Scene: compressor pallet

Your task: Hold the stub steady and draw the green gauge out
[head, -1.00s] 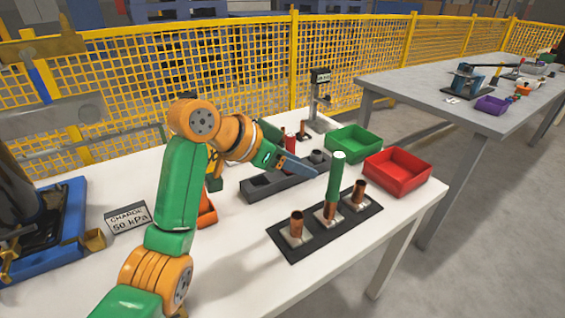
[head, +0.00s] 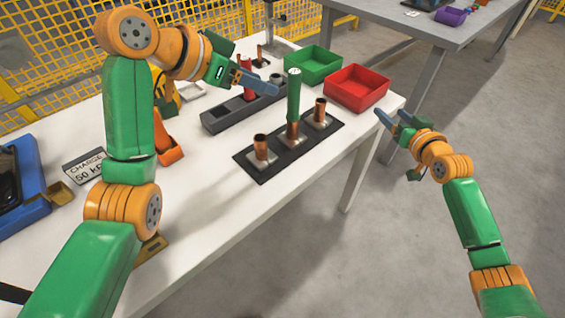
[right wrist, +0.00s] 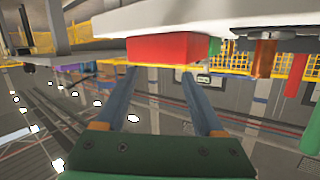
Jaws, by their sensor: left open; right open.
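The green gauge (head: 294,92) is a green cylinder standing upright in the middle copper stub (head: 292,130) on a dark plate (head: 258,171). A copper stub stands on each side of it, both with open tops. My left gripper (head: 262,84) is open to the left of the gauge's upper part, with a small gap and nothing held. My right gripper (head: 393,118) is open and empty, off the table's right edge, well right of the gauge. Its two fingers (right wrist: 158,78) show apart in the right wrist view, where the picture looks upside down.
A green bin (head: 313,66) and a red bin (head: 357,90) sit behind and right of the plate. A dark rack (head: 222,119) with a red cylinder (head: 247,82) stands left of them. A charge sign (head: 84,166) reads 50 kPa.

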